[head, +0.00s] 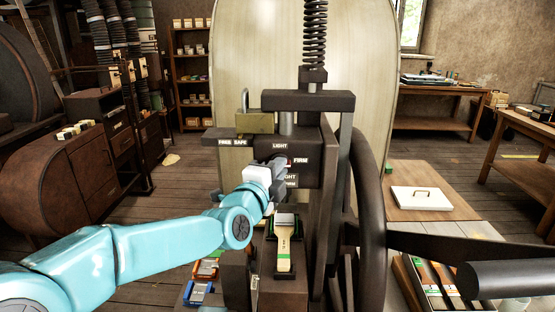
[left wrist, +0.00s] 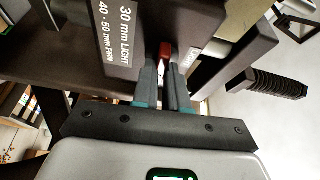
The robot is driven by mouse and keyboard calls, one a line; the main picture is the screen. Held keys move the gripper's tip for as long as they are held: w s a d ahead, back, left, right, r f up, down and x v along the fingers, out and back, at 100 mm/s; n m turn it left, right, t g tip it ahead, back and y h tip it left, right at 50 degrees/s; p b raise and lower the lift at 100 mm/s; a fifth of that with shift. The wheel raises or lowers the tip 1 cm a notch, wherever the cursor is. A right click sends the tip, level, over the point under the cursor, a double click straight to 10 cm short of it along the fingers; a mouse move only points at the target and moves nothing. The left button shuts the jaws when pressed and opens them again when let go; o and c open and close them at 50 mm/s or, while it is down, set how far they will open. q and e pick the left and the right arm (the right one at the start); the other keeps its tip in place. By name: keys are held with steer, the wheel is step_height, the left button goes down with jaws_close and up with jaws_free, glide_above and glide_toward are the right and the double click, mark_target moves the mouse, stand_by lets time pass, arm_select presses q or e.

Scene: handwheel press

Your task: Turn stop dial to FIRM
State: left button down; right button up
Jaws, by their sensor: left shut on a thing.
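The stop dial sits on the dark front block of the press (head: 312,150). Around it are a LIGHT label (head: 280,146) above and a FIRM label (head: 301,161) to the right. My left gripper (head: 278,166) reaches up to the dial and covers most of it. In the left wrist view, the gripper's fingers (left wrist: 165,84) are shut on the dial, whose red part (left wrist: 167,50) shows at their tips. Which label the dial points at is hidden. My right gripper is not in view.
A brass padlock (head: 255,122) sits by the FREE and SAFE labels, left of the dial.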

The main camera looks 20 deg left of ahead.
arm_select(q)
steer(key=shift+r+m+p, duration=0.1)
steer(key=shift+m+p, duration=0.25)
steer(key=shift+m, duration=0.05)
steer(key=c, duration=1.2)
jaws_free()
steer(key=shift+o, duration=0.2)
steer(key=s+a+b, duration=0.1)
steer(key=s+b, duration=0.1)
steer(key=s, duration=1.4)
steer(key=shift+s+a+b, duration=0.15)
steer(key=shift+a+b, duration=0.15)
steer(key=shift+a, duration=0.1)
